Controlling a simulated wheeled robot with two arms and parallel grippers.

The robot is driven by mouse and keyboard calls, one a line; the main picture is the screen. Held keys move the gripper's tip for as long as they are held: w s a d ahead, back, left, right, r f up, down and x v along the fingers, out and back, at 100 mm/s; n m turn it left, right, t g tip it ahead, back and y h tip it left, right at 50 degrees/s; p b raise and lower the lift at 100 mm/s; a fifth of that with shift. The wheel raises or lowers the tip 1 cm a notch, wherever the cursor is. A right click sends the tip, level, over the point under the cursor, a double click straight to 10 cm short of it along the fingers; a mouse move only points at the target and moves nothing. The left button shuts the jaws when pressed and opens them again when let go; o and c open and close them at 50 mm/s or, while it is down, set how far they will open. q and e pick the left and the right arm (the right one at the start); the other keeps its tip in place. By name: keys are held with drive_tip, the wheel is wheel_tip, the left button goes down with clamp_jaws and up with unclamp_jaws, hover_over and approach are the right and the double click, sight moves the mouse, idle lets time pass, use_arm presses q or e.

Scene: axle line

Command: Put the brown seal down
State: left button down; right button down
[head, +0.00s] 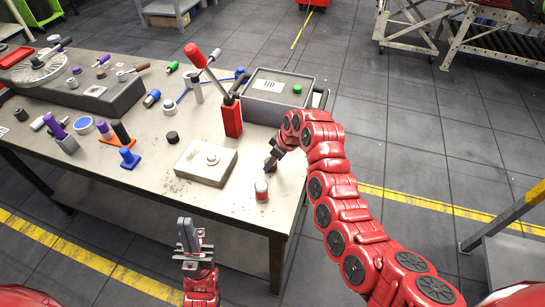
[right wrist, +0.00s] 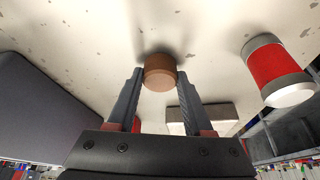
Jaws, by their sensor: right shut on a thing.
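The brown seal (right wrist: 160,72) is a short round piece between the fingertips of my right gripper (right wrist: 158,80) in the right wrist view. My right gripper is shut on it. In the head view this gripper (head: 271,163) is low over the near right part of the workbench (head: 150,190), and I cannot make out the seal there. The seal is close to the bench top; I cannot tell whether it touches. My left gripper (head: 188,237) is empty, in front of the bench's near edge, with its fingers close together.
A red and grey can (head: 261,190) stands just in front of my right gripper. A red holder (head: 232,118) and a grey bin (head: 280,90) stand behind. The bench's right edge is near.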

drive_tip(key=shift+f, duration=0.2)
drive_tip(key=shift+c, duration=1.5)
unclamp_jaws()
drive_tip(key=shift+r, duration=0.1)
drive_tip(key=shift+r, duration=0.2)
drive_tip(key=b+v, duration=0.2)
drive_tip(key=v, duration=0.3)
drive_tip(key=p+v, duration=0.1)
drive_tip(key=v, duration=0.6)
drive_tip(key=shift+f, duration=0.15)
